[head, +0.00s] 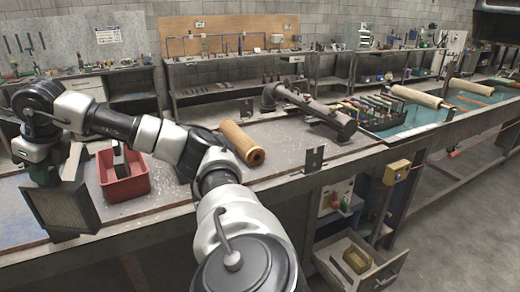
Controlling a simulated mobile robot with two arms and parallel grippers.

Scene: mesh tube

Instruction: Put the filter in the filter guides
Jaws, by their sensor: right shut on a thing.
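A square filter (62,208) with a dark frame and a beige face hangs at the lower left, over the left end of the bench. My right gripper (42,172) is above it and shut on its upper edge; the fingertips are partly hidden. The filter is upright and slightly tilted. I cannot tell for sure which parts are the filter guides. A small dark upright bracket (314,160) stands at the bench's front edge, right of centre. My left gripper is out of view.
A red bin (125,188) with a dark and white item inside stands just right of the filter. An orange-brown tube (241,142) lies mid-bench. A drawer (358,262) hangs open below.

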